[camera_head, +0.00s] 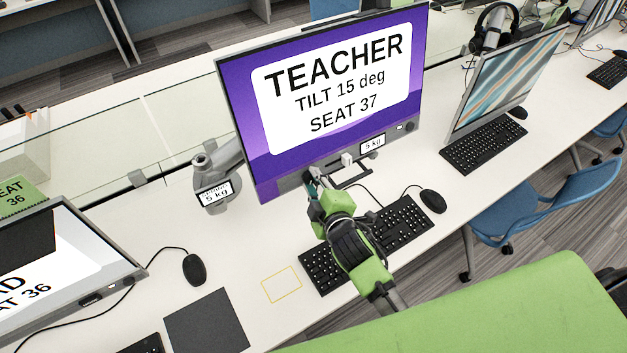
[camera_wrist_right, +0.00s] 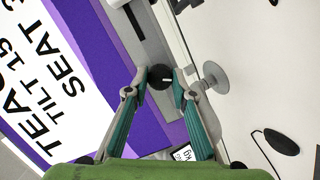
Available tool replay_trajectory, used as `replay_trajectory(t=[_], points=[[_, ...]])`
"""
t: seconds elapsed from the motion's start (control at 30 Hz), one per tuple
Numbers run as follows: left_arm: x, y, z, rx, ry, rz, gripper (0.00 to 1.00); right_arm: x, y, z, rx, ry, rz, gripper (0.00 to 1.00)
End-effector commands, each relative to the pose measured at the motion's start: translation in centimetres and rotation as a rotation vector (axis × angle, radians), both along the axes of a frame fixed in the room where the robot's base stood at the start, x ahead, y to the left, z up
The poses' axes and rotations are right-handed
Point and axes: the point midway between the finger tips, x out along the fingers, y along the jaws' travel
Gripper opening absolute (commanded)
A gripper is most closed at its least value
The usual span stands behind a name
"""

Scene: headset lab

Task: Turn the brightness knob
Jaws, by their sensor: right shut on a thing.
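The brightness knob is a small dark round knob (camera_wrist_right: 160,77) with a pale mark, on the monitor's lower bezel in the right wrist view. My right gripper (camera_wrist_right: 164,80) is closed around it, one fingertip on each side. In the head view my right gripper (camera_head: 316,182) reaches over the keyboard to the lower edge of the large monitor (camera_head: 340,80) and hides the knob there. The monitor shows a purple screen reading "TEACHER, TILT 15 deg, SEAT 37". My left gripper is not in view.
A black keyboard (camera_head: 403,222) lies under my right arm, with a mouse (camera_head: 433,201) at its right. A grey stand (camera_head: 222,165) with a "5 kg" label is left of the monitor. Another monitor (camera_head: 508,80) stands at right. White desk is free around the yellow outline (camera_head: 282,284).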

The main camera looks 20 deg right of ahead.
Motion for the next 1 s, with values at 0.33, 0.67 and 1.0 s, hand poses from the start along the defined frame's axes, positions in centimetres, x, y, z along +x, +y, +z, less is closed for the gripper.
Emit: replay_trajectory(t=[0.33,0.67,1.0], points=[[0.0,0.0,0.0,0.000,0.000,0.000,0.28,0.0,-0.1,0.0,-0.002,0.000,0.000,0.40],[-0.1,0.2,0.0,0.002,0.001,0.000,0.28,-0.4,0.0,0.1,-0.002,0.000,0.000,0.40],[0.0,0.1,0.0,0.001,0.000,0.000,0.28,-5.7,-0.3,1.9,-0.002,0.003,0.000,0.40]])
